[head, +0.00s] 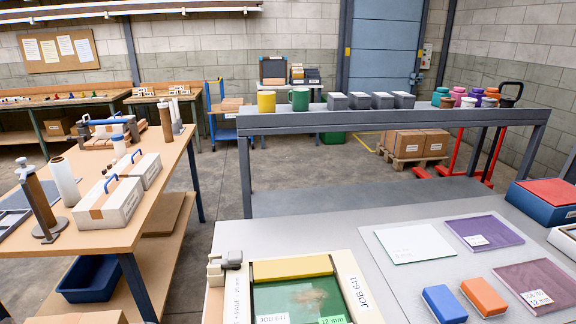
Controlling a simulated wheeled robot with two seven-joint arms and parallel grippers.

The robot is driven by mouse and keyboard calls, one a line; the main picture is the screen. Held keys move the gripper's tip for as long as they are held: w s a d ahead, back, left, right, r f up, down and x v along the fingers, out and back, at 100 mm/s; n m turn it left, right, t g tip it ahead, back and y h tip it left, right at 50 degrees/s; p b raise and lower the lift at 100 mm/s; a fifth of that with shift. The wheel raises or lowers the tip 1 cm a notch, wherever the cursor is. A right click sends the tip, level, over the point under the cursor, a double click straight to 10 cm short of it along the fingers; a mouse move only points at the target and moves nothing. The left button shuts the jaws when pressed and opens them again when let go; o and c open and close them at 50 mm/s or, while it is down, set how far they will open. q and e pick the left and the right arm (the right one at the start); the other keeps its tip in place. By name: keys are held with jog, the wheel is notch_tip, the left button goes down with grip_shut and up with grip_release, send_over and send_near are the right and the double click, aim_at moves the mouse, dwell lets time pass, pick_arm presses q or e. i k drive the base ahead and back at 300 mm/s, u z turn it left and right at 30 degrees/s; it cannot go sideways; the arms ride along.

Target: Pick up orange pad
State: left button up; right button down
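The orange pad (484,297) lies flat on the grey table (330,230) at the lower right. It is a small block with an orange top and a paler lower edge. A blue pad (444,304) of similar shape lies just left of it, with a narrow gap between them. Neither of my grippers is in view, and nothing touches the orange pad.
Right of the pad lies a purple sheet (530,280); another (485,231) and a white-green sheet (415,243) lie behind. A framed tray (358,287) marked JOB 641 stands left. A blue box with a red lid (545,200) stands at the far right.

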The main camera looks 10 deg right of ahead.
aim_at(487, 302)
jog(key=z, duration=1.7)
